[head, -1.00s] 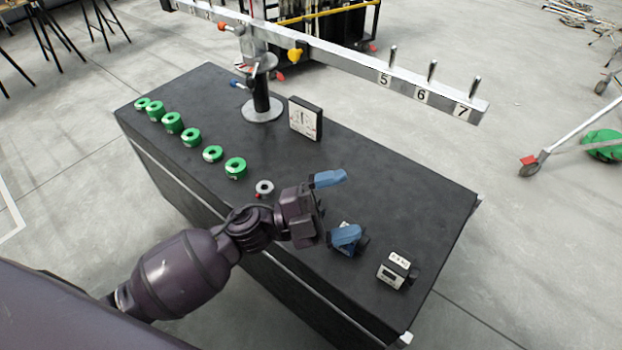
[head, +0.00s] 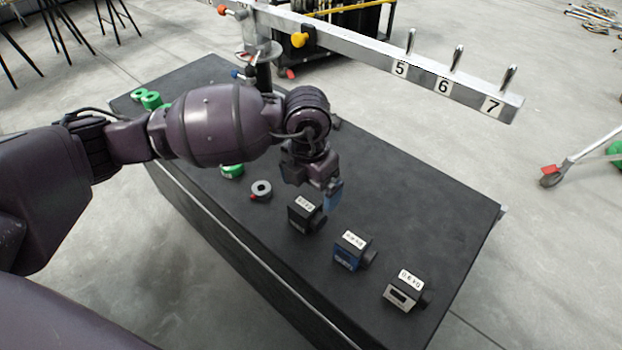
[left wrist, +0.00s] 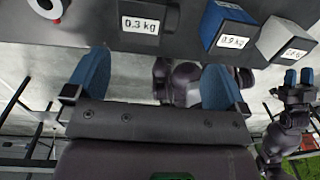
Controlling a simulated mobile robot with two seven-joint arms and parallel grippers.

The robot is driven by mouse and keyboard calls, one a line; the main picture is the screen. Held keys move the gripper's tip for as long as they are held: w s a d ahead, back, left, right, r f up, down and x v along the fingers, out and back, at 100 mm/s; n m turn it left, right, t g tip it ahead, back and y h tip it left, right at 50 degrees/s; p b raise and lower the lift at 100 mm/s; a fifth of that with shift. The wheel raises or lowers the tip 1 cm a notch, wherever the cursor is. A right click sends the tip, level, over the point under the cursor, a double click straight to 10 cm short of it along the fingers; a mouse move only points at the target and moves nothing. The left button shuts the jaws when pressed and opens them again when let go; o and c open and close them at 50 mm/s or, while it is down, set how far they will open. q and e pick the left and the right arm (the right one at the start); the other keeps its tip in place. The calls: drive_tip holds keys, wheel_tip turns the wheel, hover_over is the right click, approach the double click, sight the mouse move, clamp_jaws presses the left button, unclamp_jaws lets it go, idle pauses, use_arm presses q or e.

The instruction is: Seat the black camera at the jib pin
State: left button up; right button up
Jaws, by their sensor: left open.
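The black camera (head: 305,217) stands on the dark table, with a white label on top. In the left wrist view the black camera (left wrist: 150,38) reads 0.3 kg and lies beyond the gap between my fingers. My left gripper (head: 331,192) is open and empty, close above and slightly right of the black camera in the head view; its blue fingers (left wrist: 155,78) are apart. The silver jib bar (head: 375,57) carries upright pins, including pin 5 (head: 411,42), pin 6 (head: 456,58) and pin 7 (head: 508,77); all three are bare. My right gripper (left wrist: 298,77) shows small in the left wrist view.
A blue camera (head: 347,258) and a pale grey camera (head: 400,296) stand to the right of the black one. A grey ring (head: 261,189) and green rings (head: 151,100) lie to the left. A yellow knob (head: 299,39) sits on the bar.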

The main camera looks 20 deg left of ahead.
sight(309, 207)
use_arm(q)
drive_tip(key=shift+w+a+y, duration=0.3)
drive_tip(key=shift+w+a, duration=0.05)
drive_tip(key=shift+f, duration=0.15)
wheel_tip(309, 207, down, 8)
drive_tip(key=b, duration=0.2)
drive_tip(key=shift+f+b, duration=0.25)
drive_tip(key=shift+b, duration=0.1)
drive_tip(key=shift+f, duration=0.8)
drive_tip(key=c, duration=0.9)
drive_tip(key=o, duration=0.4)
drive_tip(key=shift+c, duration=1.6)
use_arm(e)
drive_tip(key=shift+a+f+n, duration=0.15)
drive_tip(key=shift+f+n, duration=0.25)
drive_tip(key=shift+f, duration=0.55)
